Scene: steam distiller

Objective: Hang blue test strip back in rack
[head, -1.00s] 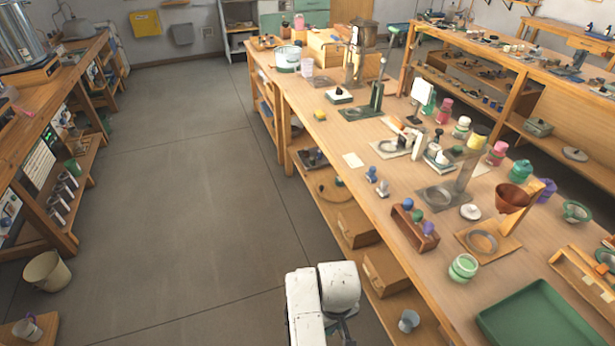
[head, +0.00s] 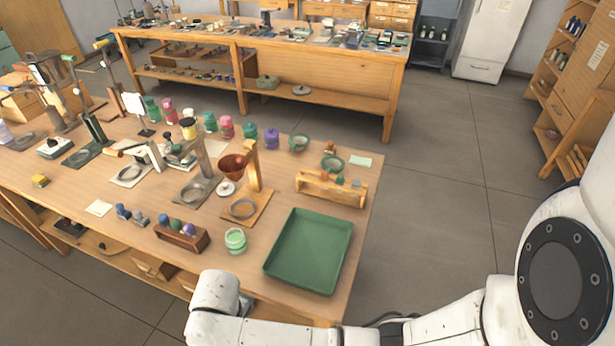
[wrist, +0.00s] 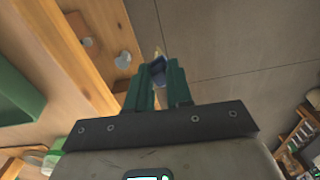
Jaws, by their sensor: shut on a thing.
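In the wrist view my gripper (wrist: 158,72) has green fingers shut on a small blue thing (wrist: 158,67) with a pale end, which looks like the blue test strip. The fingers hide most of it. A light wooden frame (head: 331,190) with small orange and grey-green pieces at its top stands near the table's right end in the head view; it may be the rack, but I cannot be sure. In the head view my gripper is not visible; only white arm links show along the bottom.
A green tray (head: 309,250) lies near the table's front right corner. A brown holder with coloured knobs (head: 182,236) and a green jar (head: 235,241) stand left of it. Open floor (head: 440,180) lies right of the table. Shelves and wooden table edges show in the wrist view.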

